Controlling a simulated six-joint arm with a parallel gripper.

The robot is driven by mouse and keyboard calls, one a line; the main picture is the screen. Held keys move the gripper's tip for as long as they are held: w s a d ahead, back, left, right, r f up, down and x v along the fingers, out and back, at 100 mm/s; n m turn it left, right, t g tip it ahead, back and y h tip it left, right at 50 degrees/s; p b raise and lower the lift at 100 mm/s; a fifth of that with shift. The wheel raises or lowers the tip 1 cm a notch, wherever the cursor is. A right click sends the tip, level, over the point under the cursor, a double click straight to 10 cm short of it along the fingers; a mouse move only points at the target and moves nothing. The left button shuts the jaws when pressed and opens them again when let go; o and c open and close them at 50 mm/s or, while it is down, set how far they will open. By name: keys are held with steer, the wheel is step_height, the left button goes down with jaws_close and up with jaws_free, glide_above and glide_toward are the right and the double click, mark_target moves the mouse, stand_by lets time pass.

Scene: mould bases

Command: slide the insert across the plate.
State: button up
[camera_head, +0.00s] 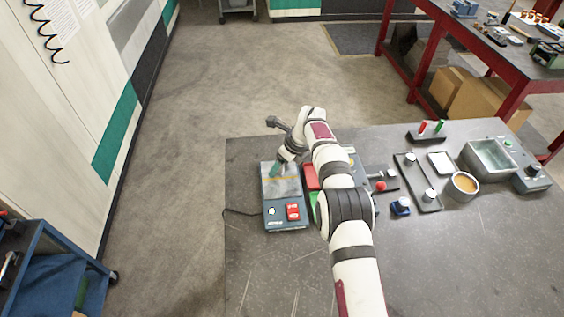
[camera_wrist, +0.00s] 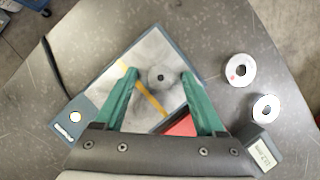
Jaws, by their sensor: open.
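The plate (camera_wrist: 145,52) is a shiny grey square with a yellow line across it, set on a blue-grey base. In the head view the plate (camera_head: 284,189) is at the left of the table. The insert (camera_wrist: 160,77) is a grey disc with a dark centre hole. It lies on the plate, to the upper right of the yellow line in the wrist view. My gripper (camera_wrist: 160,74) is open, with its green fingers on either side of the insert in the picture. I cannot tell the height gap. In the head view my gripper (camera_head: 277,170) is over the plate's far part, and the insert is not distinguishable.
A red switch (camera_head: 293,212) and a white knob (camera_wrist: 75,118) are on the base's near end. Two metal rings (camera_wrist: 240,70) (camera_wrist: 266,107) and a labelled grey block (camera_wrist: 260,149) lie to the right. Fixtures and a cup (camera_head: 463,186) fill the table's right; its front is clear.

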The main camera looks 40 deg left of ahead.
steer(key=v, duration=1.5)
steer(key=shift+d+r, duration=0.25)
steer(key=shift+r, duration=0.1)
steer(key=s+d+r+n, duration=0.2)
steer(key=d+r, duration=0.1)
steer(key=d, duration=0.4)
steer(key=s+d+r+n+h, duration=0.1)
steer(key=s+d+r, duration=0.15)
steer(key=d, duration=0.45)
steer(key=s+d+r+n, duration=0.2)
steer(key=d+r, duration=0.2)
steer(key=d, duration=0.3)
steer(key=s+d+f+n, duration=0.2)
steer(key=s+d+n, duration=0.1)
steer(key=s+d, duration=0.5)
steer(key=s+d+f+n+h, duration=0.1)
steer(key=s+d+f+n, duration=0.2)
steer(key=s+d, duration=0.5)
steer(key=s+n, duration=0.1)
steer(key=s, duration=0.6)
steer(key=shift+f+h, duration=0.15)
steer(key=shift+h, duration=0.15)
